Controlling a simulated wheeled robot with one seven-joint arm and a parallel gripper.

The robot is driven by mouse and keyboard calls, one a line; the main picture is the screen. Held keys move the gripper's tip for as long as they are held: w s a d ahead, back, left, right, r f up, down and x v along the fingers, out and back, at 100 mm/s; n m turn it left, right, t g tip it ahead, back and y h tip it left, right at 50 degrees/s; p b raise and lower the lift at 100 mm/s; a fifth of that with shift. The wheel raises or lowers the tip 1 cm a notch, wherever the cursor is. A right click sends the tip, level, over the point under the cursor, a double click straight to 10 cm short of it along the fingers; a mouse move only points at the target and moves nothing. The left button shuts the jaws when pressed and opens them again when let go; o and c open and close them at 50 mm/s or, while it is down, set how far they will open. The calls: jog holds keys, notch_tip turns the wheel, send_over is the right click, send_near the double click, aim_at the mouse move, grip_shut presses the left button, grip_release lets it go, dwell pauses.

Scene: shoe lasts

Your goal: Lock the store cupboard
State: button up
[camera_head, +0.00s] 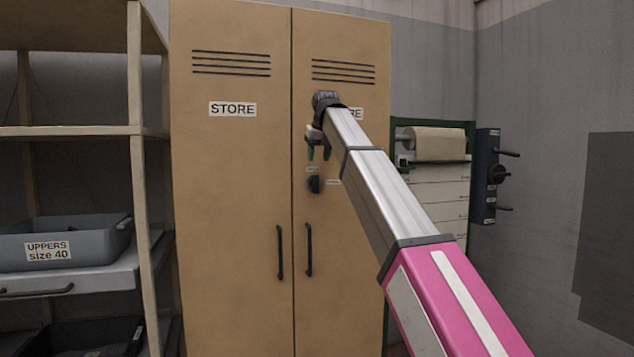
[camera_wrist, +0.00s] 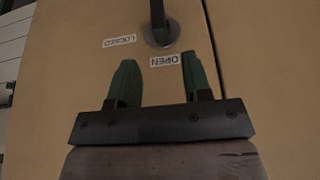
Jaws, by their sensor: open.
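The store cupboard (camera_head: 232,190) is a tall tan two-door cabinet, its doors flush together. A dark lock knob (camera_head: 314,185) sits on its right door, above the right handle (camera_head: 309,250). In the wrist view the knob (camera_wrist: 161,33) shows upside down with a dark bar running to the top edge. An OPEN label (camera_wrist: 165,60) is on its gripper side and a LOCKED label (camera_wrist: 119,41) to its left. I cannot tell surely which label the knob points to. My gripper (camera_head: 319,153) is open and empty, just above the knob; its green fingers (camera_wrist: 159,70) are apart from it.
A shelf rack (camera_head: 140,180) at left holds a grey bin (camera_head: 95,240) labelled UPPERS size 40. Right of the cupboard are a green-framed board with a paper roll (camera_head: 438,144) and a dark wall panel with levers (camera_head: 487,175). The space before the left door is clear.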

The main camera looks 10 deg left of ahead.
aim_at(315, 181)
jog(key=x, duration=1)
grip_shut()
